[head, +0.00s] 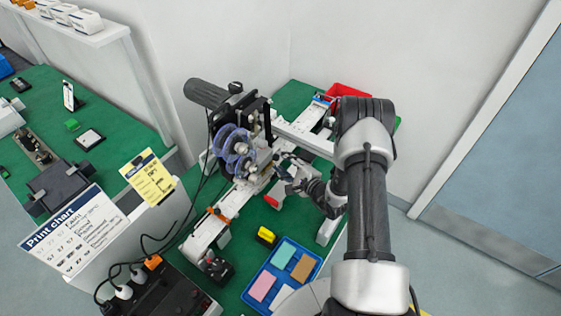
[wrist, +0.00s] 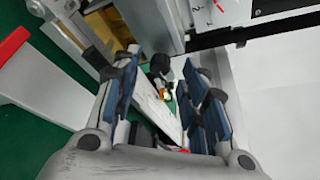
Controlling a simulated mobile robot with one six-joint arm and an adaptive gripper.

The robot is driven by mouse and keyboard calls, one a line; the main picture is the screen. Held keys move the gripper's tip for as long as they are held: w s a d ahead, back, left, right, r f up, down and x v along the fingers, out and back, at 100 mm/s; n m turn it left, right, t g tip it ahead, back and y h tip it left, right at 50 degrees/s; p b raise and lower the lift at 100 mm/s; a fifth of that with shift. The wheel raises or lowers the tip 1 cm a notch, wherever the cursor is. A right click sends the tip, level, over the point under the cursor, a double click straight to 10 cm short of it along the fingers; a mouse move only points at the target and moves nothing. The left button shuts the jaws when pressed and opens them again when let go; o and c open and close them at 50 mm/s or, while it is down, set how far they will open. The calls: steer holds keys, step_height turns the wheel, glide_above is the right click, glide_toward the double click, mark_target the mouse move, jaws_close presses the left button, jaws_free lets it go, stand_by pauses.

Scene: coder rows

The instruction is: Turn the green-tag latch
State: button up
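My gripper (head: 297,187) is beside the coder machine (head: 248,135), on its right, at the middle of the white rail (head: 205,235). In the wrist view my gripper (wrist: 162,72) has its blue-padded fingers apart, with a gap between them. A dark knob (wrist: 160,63) and a small yellow-gold piece show in that gap, beyond or between the fingertips; I cannot tell whether anything touches them. No latch with a green tag can be made out for certain.
A blue tray (head: 252,303) with coloured pads and a yellow-black block (head: 267,236) lie on the green bench near my arm. A red bin (head: 347,92) is at the back. A print chart (head: 75,230) stands at left. A red-ended white part (wrist: 12,45) is close by in the wrist view.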

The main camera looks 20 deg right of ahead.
steer(key=shift+x, duration=0.95)
jaws_close()
